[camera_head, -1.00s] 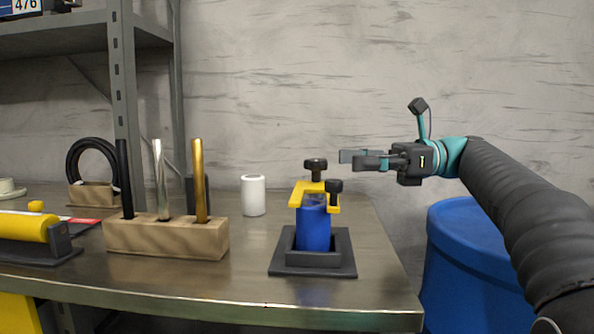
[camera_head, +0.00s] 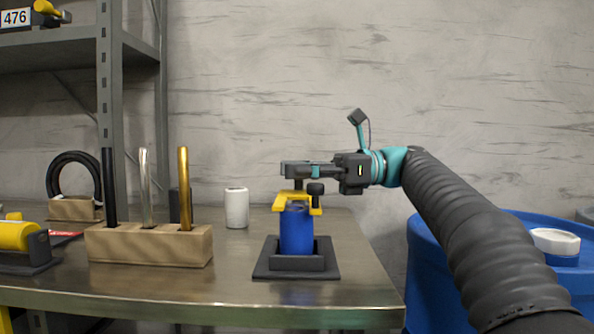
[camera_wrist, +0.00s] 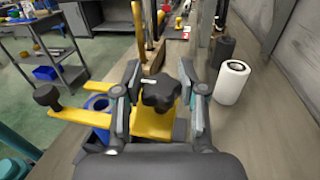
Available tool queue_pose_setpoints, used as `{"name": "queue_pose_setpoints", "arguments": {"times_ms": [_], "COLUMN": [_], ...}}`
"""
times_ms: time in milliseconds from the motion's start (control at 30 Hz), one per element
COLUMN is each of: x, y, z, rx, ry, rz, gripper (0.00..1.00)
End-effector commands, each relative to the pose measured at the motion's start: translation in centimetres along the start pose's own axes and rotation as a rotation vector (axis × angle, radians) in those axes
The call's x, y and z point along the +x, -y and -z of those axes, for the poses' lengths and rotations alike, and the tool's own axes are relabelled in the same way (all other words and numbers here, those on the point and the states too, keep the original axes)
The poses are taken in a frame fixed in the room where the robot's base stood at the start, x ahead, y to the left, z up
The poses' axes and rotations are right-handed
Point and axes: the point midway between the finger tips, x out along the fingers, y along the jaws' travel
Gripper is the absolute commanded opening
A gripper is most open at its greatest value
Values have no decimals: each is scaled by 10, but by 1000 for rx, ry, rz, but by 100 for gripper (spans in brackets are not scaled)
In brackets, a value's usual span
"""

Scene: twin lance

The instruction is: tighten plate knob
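A yellow plate (camera_head: 297,201) sits on top of a blue cylinder (camera_head: 297,230), which stands in a black square base (camera_head: 296,270). One black knob (camera_wrist: 160,92) on the plate is between my gripper's fingers in the wrist view; in the head view the fingers hide most of it. A second black knob (camera_head: 316,188) stands at the plate's right end and shows at the left of the wrist view (camera_wrist: 47,95). My gripper (camera_head: 297,170) is level, just above the plate. Its fingers (camera_wrist: 160,105) are open on either side of the first knob, with small gaps visible.
A wooden block (camera_head: 150,247) with black, silver and gold rods stands to the left. A white cylinder (camera_head: 236,207) stands behind on the metal table (camera_head: 215,295). A yellow cylinder (camera_head: 15,235) lies far left. Blue barrels (camera_head: 430,280) stand right of the table.

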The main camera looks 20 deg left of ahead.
Motion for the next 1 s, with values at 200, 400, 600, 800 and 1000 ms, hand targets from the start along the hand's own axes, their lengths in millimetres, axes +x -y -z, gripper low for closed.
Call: {"name": "queue_pose_setpoints", "arguments": {"times_ms": [200, 400, 600, 800, 1000], "x": [0, -2, -2, -3, -3], "y": [1, -1, -2, -3, -3], "z": [0, 0, 0, 0, 0], "rx": [0, 2, 2, 1, 0], "ry": [0, 0, -2, -3, -3], "rz": [2, 27, 119, 279, 469], "gripper": [6, 6, 6, 6, 6]}}
